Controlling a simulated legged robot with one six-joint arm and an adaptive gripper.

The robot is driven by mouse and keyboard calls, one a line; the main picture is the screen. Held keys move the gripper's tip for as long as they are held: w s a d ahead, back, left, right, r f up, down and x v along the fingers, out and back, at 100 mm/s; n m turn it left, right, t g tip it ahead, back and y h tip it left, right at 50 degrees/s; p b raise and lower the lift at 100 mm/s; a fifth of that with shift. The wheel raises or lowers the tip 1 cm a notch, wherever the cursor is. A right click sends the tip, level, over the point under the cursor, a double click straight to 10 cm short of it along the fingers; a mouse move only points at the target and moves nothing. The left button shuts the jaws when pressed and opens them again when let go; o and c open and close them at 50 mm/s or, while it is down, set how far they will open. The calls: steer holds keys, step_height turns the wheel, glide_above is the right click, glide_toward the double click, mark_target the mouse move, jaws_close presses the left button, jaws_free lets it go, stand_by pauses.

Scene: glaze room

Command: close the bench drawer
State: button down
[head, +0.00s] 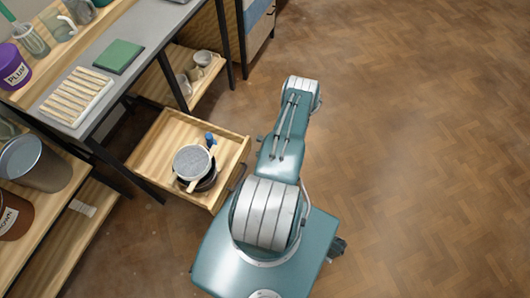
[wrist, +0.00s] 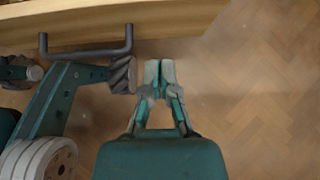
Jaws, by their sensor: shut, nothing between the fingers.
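The bench drawer (head: 225,137) is light wood and stands pulled out from under the grey bench (head: 140,27) in the head view. A round grey-topped item and a dark round one lie inside it, with something blue beside them. In the wrist view the drawer's front (wrist: 180,16) runs along the top, with a dark bar handle (wrist: 86,52) on it. My gripper (wrist: 160,66) is shut and empty, to the right of the handle and apart from it, just short of the drawer front. In the head view my gripper is hidden.
A ribbed tray (head: 77,96) and a green slab (head: 118,56) lie on the bench top. Cups (head: 203,58) stand on a shelf behind the drawer. A metal bucket (head: 35,163) stands on the left shelf. The wooden floor (head: 430,130) to the right is clear.

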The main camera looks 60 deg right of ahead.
mark_target(243, 151)
steer(key=w, duration=0.1)
steer(key=w+f, duration=0.1)
steer(key=w, duration=0.1)
steer(key=w+f, duration=0.1)
steer(key=w, duration=0.1)
steer(key=shift+a, duration=0.35)
steer(key=shift+w+d, duration=0.1)
steer(key=shift+w, duration=0.45)
